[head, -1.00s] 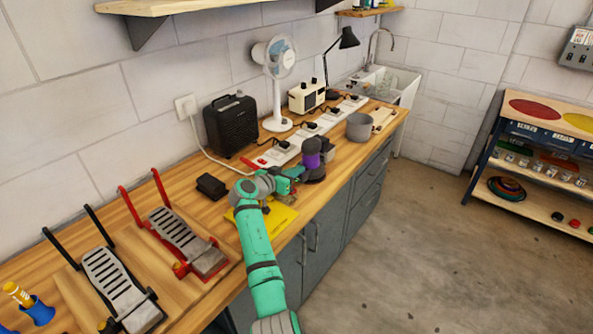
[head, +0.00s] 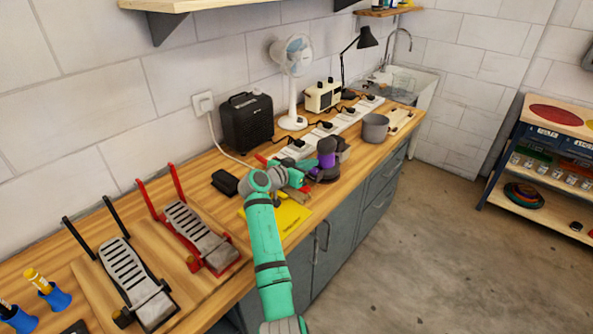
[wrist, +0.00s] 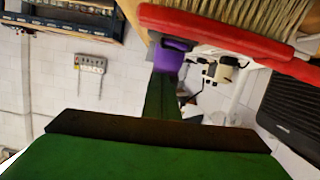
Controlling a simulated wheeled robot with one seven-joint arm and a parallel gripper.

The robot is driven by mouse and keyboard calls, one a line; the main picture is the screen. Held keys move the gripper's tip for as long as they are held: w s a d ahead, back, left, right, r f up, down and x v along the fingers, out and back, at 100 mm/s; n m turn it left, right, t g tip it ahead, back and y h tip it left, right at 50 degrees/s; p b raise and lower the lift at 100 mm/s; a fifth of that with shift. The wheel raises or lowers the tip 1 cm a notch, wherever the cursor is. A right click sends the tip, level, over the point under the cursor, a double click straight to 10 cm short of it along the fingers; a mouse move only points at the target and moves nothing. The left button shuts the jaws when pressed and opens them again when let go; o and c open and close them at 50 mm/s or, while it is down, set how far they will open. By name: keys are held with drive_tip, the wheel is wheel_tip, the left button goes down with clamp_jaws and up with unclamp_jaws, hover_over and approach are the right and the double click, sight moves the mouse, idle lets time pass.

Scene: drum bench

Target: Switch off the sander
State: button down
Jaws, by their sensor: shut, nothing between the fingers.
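The sander (head: 328,160), dark grey with a purple body, stands on the wooden bench between the power strip and the front edge. Its upper part is partly hidden by my green gripper (head: 322,149), which is shut and empty at the sander. In the wrist view, my gripper (wrist: 163,82) shows as a narrow green finger ending at the purple body of the sander (wrist: 170,57). I cannot tell whether it touches. The sander's switch cannot be made out.
A red-handled brush (wrist: 230,35) crosses the top of the wrist view. A white power strip (head: 330,129) with several plugs runs behind the sander. A grey pot (head: 375,128) stands to its right, a yellow sheet (head: 290,214) lies in front. A black speaker-like box (head: 247,122) and fan (head: 294,60) stand behind.

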drive_tip(key=v, duration=0.8)
drive_tip(key=shift+s+d, duration=0.15)
drive_tip(key=shift+s, duration=0.1)
